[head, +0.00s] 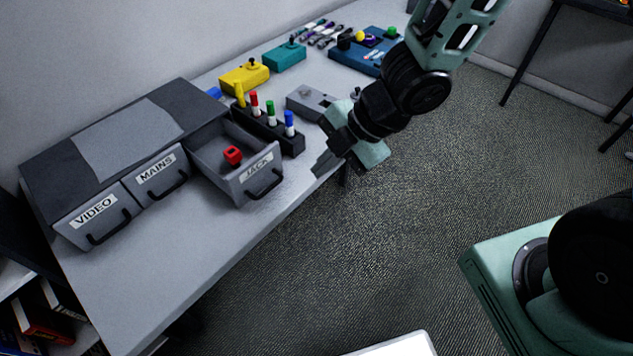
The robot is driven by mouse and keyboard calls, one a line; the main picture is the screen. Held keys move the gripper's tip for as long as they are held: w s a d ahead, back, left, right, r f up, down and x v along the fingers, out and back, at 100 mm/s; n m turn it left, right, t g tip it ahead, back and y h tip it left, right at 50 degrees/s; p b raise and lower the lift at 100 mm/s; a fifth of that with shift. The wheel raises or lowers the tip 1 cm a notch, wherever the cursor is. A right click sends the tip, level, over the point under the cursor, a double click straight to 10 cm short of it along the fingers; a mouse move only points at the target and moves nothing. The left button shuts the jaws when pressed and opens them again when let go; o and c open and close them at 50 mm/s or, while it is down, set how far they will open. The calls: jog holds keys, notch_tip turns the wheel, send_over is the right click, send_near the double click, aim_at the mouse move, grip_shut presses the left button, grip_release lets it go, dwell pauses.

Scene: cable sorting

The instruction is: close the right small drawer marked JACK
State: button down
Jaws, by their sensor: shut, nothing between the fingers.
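The drawer marked JACK (261,182) is the rightmost of the small drawers in the dark grey cabinet (62,157) on the table. It is pulled well out toward the table's front edge, and a small red block-like piece (233,155) lies inside it. Its dark handle (265,187) is on the front face. My gripper (319,172) is shut and empty, to the right of the JACK drawer front and apart from it. It hangs over the table's front edge, and my wrist hides part of the table behind it.
The VIDEO drawer (93,214) and MAINS drawer (158,174) sit flush in the cabinet. A grey box (311,102), a yellow box (243,77) and a teal box (285,56) stand farther back. The table front is clear.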

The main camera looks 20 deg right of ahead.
jog(key=b+x, duration=0.1)
jog(key=x, duration=0.2)
jog(key=w+x, duration=0.1)
jog(key=x, duration=0.3)
jog(key=w+b+x, duration=0.1)
jog(key=x, duration=0.3)
jog(key=shift+w+a+r+b, duration=0.2)
jog(key=shift+a+b, duration=0.1)
jog(key=shift+a, duration=0.1)
jog(key=shift+w+a+f, duration=0.2)
jog(key=shift+w+a, duration=0.15)
jog(key=shift+w, duration=0.05)
